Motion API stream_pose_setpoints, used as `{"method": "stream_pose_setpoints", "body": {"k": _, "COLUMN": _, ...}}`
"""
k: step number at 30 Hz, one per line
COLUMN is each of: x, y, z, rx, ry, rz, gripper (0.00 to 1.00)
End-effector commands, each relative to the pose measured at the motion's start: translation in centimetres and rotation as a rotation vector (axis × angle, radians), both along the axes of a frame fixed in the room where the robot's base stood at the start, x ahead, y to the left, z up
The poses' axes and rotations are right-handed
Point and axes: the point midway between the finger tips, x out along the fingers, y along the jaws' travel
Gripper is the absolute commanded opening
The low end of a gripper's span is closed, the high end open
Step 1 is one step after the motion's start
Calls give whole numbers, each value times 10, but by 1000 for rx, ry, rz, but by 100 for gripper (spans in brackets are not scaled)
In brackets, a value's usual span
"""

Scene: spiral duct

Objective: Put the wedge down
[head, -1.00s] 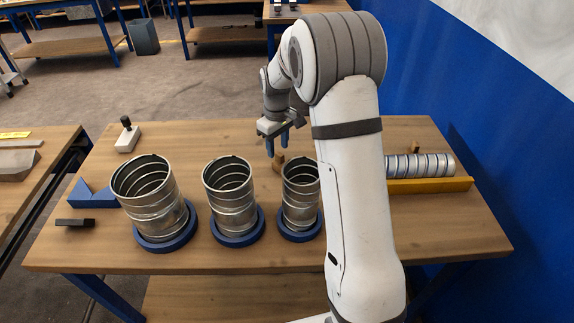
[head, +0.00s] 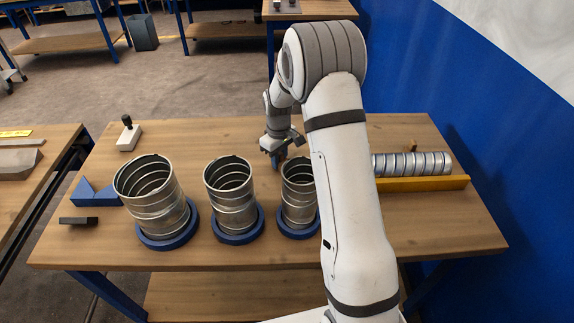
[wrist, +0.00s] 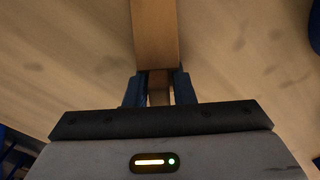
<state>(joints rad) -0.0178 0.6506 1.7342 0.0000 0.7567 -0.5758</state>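The wooden wedge (wrist: 155,35) shows in the wrist view as a tan piece running from the top edge down to between the two blue fingers. My gripper (wrist: 159,90) has a finger against each side of its narrow near part, with no clear gap. In the head view my gripper (head: 281,158) points down low over the table, just behind the rightmost upright duct. The wedge is not clearly visible there, and I cannot tell whether its underside touches the table.
Three upright metal ducts (head: 155,205) stand in blue ring bases along the table's front. A ribbed duct (head: 412,163) lies behind a yellow bar (head: 425,184) at right. A blue V-block (head: 95,196), a dark block (head: 78,221) and a white-based tool (head: 128,138) sit at left.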

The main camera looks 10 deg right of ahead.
Motion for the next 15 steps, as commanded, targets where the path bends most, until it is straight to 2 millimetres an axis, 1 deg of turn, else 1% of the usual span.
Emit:
{"method": "stream_pose_setpoints", "body": {"k": 1, "x": 0, "y": 0, "z": 0, "rx": 0, "ry": 0, "rz": 0, "gripper": 18}}
{"method": "stream_pose_setpoints", "body": {"k": 8, "x": 0, "y": 0, "z": 0, "rx": 0, "ry": 0, "rz": -1, "gripper": 0}}
{"method": "stream_pose_setpoints", "body": {"k": 15, "x": 0, "y": -1, "z": 0, "rx": 0, "ry": 0, "rz": -1, "gripper": 0}}
